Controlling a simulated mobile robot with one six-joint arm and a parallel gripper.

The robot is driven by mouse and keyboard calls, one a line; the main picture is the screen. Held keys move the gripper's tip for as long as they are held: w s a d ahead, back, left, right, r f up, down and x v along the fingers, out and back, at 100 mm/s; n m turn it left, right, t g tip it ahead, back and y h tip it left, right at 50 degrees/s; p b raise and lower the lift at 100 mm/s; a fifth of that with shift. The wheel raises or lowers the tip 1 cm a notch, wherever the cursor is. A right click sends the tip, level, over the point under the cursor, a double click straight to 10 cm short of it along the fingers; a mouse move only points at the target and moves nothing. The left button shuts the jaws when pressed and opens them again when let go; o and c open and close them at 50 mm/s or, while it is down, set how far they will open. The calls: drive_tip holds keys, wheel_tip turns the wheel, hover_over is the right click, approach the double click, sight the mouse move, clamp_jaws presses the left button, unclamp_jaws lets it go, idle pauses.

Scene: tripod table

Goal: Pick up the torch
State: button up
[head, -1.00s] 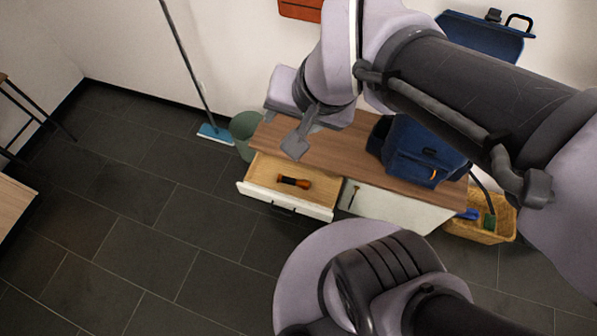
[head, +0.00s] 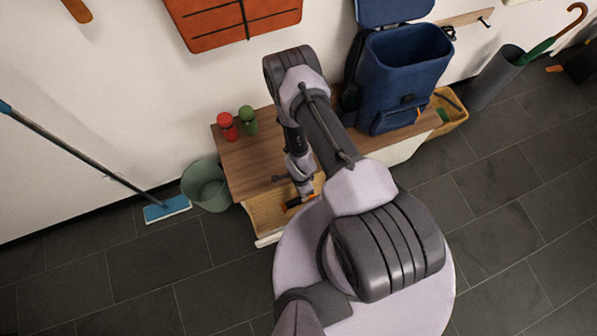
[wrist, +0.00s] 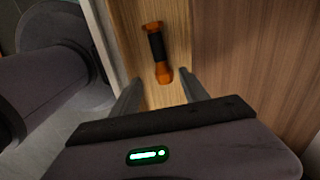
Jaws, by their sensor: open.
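The torch (wrist: 157,50) has a black grip and orange ends. It lies in the open drawer (head: 268,218) of the wooden bench, and in the head view the torch (head: 293,202) is partly hidden by my arm. My gripper (wrist: 156,85) is open, its two fingers apart with nothing between them. In the wrist view the torch lies ahead of the fingertips, roughly in line with the gap. In the head view my gripper (head: 305,190) is over the drawer, close to the torch; the fingers are hard to make out there.
A red bottle (head: 228,127) and a green bottle (head: 248,121) stand on the bench top (head: 240,168). A blue backpack (head: 398,80) stands at its right. A green bucket (head: 206,186) and a blue mop (head: 167,209) are at left. Tiled floor is clear in front.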

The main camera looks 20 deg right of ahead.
sight(298, 201)
wheel_tip(298, 201, down, 13)
drive_tip(key=b, duration=0.6)
drive_tip(key=shift+w+d+f, duration=0.1)
drive_tip(key=shift+f, duration=0.05)
drive_tip(key=shift+c, duration=0.8)
clamp_jaws()
